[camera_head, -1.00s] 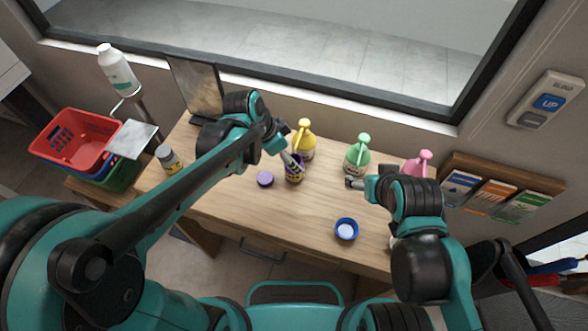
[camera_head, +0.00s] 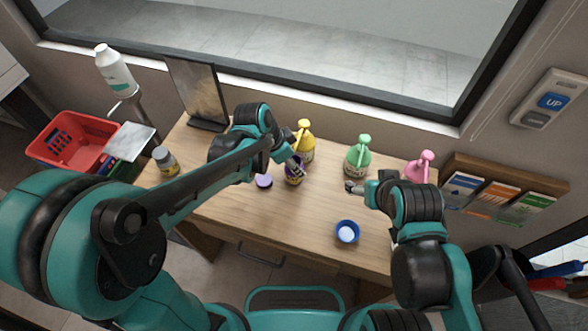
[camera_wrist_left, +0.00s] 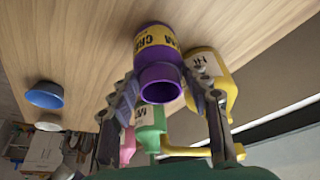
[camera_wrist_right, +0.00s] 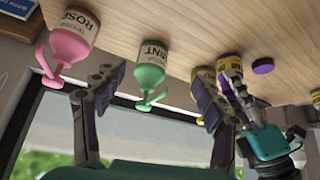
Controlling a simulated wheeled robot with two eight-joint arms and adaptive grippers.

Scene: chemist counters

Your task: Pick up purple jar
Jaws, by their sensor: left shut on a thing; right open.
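The purple jar (camera_head: 292,176) with a yellow label stands on the wooden counter in the head view. My left gripper (camera_head: 293,166) is at the jar from above and behind. In the left wrist view the jar (camera_wrist_left: 157,61) sits between the two fingers of my left gripper (camera_wrist_left: 163,95), which is shut on it. Its open mouth faces the camera. My right gripper (camera_head: 352,187) is open and empty; its spread fingers show in the right wrist view (camera_wrist_right: 155,88).
A yellow bottle (camera_head: 306,148) stands close behind the jar. A purple round lid (camera_head: 264,181) lies to its left. Green (camera_head: 357,161) and pink (camera_head: 418,168) pump bottles stand to the right. A blue dish (camera_head: 347,231) is near the front; bare counter lies between.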

